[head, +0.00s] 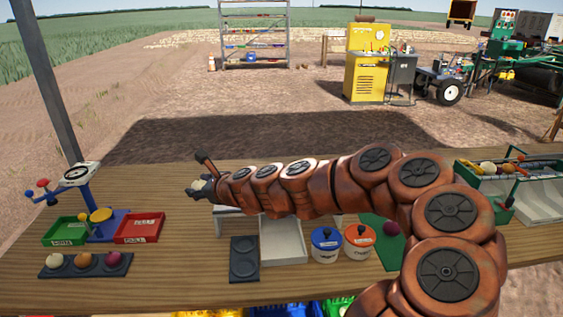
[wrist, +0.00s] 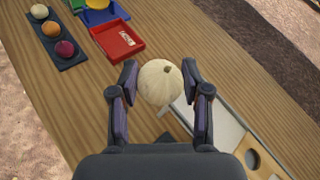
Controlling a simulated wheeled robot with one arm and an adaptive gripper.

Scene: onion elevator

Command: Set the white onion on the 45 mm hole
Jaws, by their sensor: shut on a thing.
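My gripper (head: 200,190) is shut on the white onion (wrist: 159,84), with one finger on each side of it; its stem points up and right in the wrist view. The onion shows only partly in the head view (head: 198,183), above the table. I cannot read that hole's size. In the head view my arm hides most of the board.
A dark rack (head: 86,265) holds a white, an orange and a red onion. Left of my gripper are a green tray (head: 66,231) and a red tray (head: 139,228). A dark plate (head: 244,259), a blue-lidded tub (head: 326,244) and an orange-lidded tub (head: 358,243) stand in front.

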